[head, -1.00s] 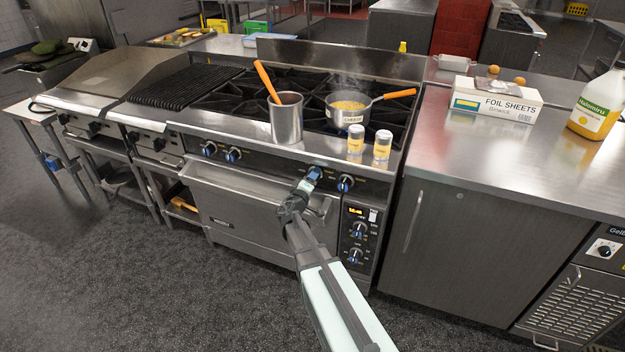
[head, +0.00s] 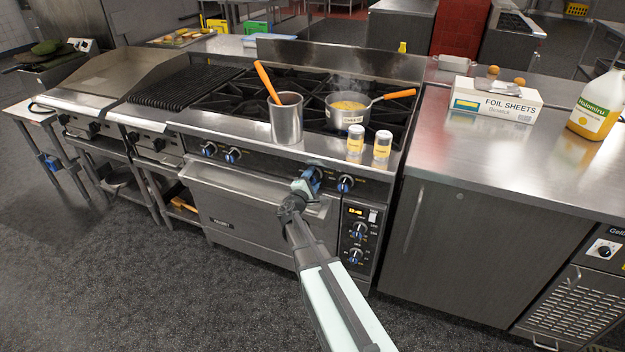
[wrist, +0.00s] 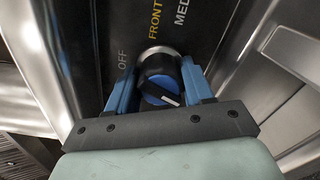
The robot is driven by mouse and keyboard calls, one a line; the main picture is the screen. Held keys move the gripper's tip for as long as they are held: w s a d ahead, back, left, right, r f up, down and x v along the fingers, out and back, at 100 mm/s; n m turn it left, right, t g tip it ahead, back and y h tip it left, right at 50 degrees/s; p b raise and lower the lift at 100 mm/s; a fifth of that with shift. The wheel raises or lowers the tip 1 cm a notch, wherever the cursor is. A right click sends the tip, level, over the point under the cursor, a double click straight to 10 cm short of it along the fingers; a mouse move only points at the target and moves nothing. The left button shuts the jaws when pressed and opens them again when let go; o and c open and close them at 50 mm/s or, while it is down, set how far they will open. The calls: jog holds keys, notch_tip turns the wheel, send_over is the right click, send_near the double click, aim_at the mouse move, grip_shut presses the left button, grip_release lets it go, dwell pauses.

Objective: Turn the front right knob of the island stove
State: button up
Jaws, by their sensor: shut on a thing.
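The island stove (head: 262,208) stands in the middle of the head view, with a row of blue-ringed knobs on its front panel. My gripper (head: 313,178) is at the third knob from the left on that panel, left of the rightmost knob (head: 345,183). In the wrist view, my gripper's blue fingers (wrist: 160,92) are shut on the sides of a black and blue knob (wrist: 158,82). The knob's white pointer line is slanted. The panel beside it reads "OFF", "FRONT" and "MED". My gripper hides most of this knob in the head view.
An oven handle (head: 250,187) runs just below my gripper. Two shakers (head: 355,140), a steel pot (head: 287,120) and a steaming saucepan (head: 347,112) stand above the panel. A counter (head: 465,160) is on the right. The floor in front is clear.

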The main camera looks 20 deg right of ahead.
jog(key=shift+s+d, duration=0.1)
dwell(0.3)
jog(key=o, duration=1)
jog(key=v, duration=1.4)
jog(key=shift+r, duration=0.1)
